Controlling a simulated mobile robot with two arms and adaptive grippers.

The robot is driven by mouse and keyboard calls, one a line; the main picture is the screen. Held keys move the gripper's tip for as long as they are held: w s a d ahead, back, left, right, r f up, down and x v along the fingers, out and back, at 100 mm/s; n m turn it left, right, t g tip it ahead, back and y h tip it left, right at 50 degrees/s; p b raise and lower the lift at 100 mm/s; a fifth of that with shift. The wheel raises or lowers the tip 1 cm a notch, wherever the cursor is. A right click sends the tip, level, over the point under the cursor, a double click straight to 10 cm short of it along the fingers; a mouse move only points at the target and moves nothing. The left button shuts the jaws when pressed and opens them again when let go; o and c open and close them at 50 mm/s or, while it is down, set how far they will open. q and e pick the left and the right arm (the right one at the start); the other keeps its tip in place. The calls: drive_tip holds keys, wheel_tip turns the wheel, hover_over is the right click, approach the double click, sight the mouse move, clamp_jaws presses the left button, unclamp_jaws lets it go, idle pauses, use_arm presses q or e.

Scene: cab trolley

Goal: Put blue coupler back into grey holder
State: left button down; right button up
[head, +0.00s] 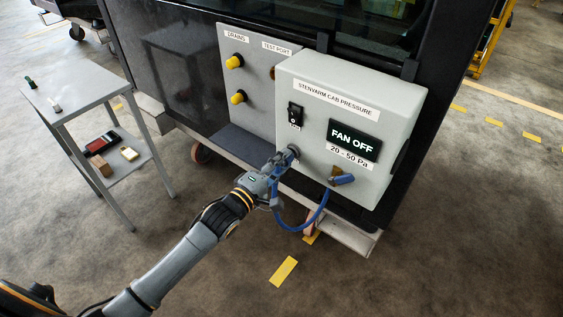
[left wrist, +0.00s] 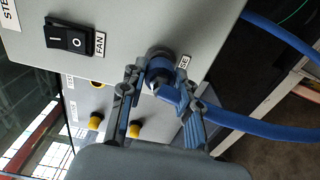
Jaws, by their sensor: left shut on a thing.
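The blue coupler (left wrist: 170,92) is between the fingers of my left gripper (left wrist: 158,82), which is shut on it at the front of the pressure box. The coupler's end is right at the round dark grey holder (left wrist: 155,58). I cannot tell whether it is inside the holder or just in front of it. In the head view my left gripper (head: 280,162) is at the box's lower left, and the grey holder (head: 293,150) shows just past its fingertips. The fingers mostly hide the coupler there. My right gripper is not in view.
A blue hose (head: 300,228) hangs in a loop below the pressure box (head: 300,85). A brass fitting with a blue part (head: 342,180) sits under the "FAN OFF" display (head: 354,141). The black fan switch (left wrist: 70,39) is near the holder. A grey side table (head: 85,90) stands left.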

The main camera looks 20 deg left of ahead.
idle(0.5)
use_arm(q)
drive_tip(key=shift+w+d, duration=0.15)
drive_tip(key=shift+w, duration=0.3)
idle(0.4)
drive_tip(key=c, duration=0.9)
unclamp_jaws()
drive_tip(key=v, duration=1.2)
